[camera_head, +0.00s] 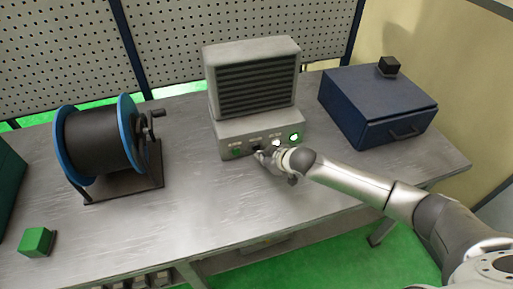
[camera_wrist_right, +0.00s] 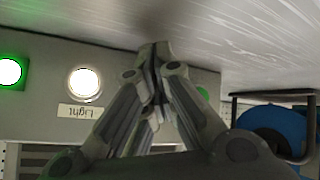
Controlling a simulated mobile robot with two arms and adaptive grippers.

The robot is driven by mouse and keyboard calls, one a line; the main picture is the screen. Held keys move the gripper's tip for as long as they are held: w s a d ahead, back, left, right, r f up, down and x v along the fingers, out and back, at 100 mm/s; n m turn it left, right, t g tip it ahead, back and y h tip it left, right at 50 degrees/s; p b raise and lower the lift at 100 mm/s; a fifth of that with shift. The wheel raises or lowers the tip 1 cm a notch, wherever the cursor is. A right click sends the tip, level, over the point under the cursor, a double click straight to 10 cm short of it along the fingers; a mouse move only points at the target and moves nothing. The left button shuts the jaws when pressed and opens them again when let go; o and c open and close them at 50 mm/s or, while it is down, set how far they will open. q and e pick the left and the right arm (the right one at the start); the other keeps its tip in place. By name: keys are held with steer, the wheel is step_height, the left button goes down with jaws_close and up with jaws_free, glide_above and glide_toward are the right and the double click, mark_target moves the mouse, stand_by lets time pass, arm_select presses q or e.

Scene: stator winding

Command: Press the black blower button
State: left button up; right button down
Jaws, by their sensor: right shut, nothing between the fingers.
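The grey blower unit (camera_head: 252,82) stands at the back middle of the bench, with a row of buttons on its lower front panel. The black button (camera_head: 257,148) sits between a green button (camera_head: 236,152) and a lit white button (camera_head: 276,143). My right gripper (camera_head: 261,156) is shut and empty, its tips at the panel just in front of the black button. In the upside-down right wrist view, the closed fingers (camera_wrist_right: 157,62) hide the black button, so contact cannot be told. The white button there (camera_wrist_right: 84,82) is labelled "Light". My left gripper is out of view.
A lit green button (camera_head: 295,137) is at the panel's right end. A black spool with blue flanges (camera_head: 98,140) stands left, a green cube (camera_head: 36,241) lies front left. A blue box (camera_head: 375,100) with a black cube (camera_head: 388,66) on top stands right. The bench's front middle is clear.

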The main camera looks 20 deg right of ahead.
steer(key=shift+w, duration=0.2)
steer(key=shift+w, duration=0.25)
steer(key=shift+w, duration=0.4)
stand_by(0.8)
steer(key=shift+r, duration=0.1)
steer(key=shift+s+p, duration=0.4)
steer(key=shift+p, duration=0.05)
steer(key=shift+s, duration=0.45)
steer(key=shift+p, duration=0.35)
